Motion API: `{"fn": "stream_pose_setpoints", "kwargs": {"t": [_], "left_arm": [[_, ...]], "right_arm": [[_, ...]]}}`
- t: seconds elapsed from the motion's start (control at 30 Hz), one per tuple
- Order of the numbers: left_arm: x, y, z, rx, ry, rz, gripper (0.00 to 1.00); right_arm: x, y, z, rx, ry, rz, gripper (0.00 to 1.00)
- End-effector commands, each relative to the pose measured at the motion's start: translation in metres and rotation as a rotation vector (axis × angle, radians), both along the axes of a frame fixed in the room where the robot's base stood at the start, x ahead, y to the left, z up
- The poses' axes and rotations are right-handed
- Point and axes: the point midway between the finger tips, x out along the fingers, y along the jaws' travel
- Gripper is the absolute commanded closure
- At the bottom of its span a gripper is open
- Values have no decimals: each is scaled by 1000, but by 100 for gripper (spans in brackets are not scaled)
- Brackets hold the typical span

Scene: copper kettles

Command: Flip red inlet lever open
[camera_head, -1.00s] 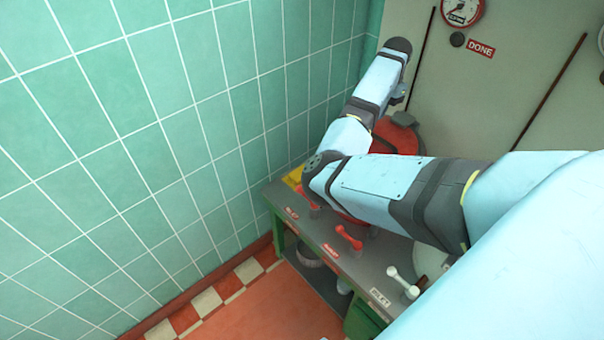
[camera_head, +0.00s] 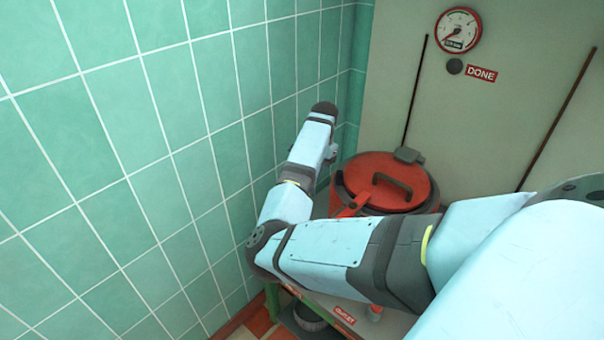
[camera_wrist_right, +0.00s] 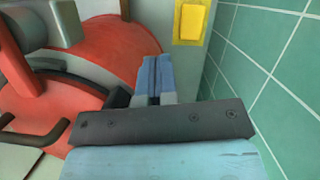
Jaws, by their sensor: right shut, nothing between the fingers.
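I cannot pick out the red inlet lever now; my right arm covers the left part of the bench in the head view. The red-lidded kettle (camera_head: 415,178) stands behind the arm, with a dark handle on its lid and a red bar (camera_head: 355,203) at its left front. The kettle's red surface (camera_wrist_right: 110,50) also fills the left of the right wrist view. My right gripper (camera_wrist_right: 155,78) is shut and empty, its fingertips in front of the red surface; contact cannot be told. My left gripper is out of view.
A green tiled wall (camera_head: 140,160) runs close along the left of my right arm. The bench's outlet label (camera_head: 345,315) shows below the arm. A gauge (camera_head: 459,30) and a dark button (camera_head: 455,66) are on the back panel.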

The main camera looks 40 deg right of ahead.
Motion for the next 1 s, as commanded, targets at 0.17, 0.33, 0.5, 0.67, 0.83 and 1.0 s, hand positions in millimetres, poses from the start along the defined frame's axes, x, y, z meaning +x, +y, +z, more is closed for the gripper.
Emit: {"fn": "stream_pose_setpoints", "kwargs": {"t": [0.17, 0.33, 0.5, 0.67, 0.83, 1.0], "left_arm": [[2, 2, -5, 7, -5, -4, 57], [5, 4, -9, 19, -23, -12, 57], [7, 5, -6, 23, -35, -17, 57], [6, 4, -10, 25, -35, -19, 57], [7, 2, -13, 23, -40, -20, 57], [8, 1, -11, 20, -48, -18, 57]], "right_arm": [[-1, 2, -11, 0, 1, 0, 100], [-4, 11, -38, 1, 3, 1, 100], [-6, 22, -72, 4, 2, 1, 100], [-9, 32, -106, 3, 1, 1, 100], [-13, 42, -142, 2, 3, 1, 100], [-15, 51, -170, 2, 1, 0, 100]]}}
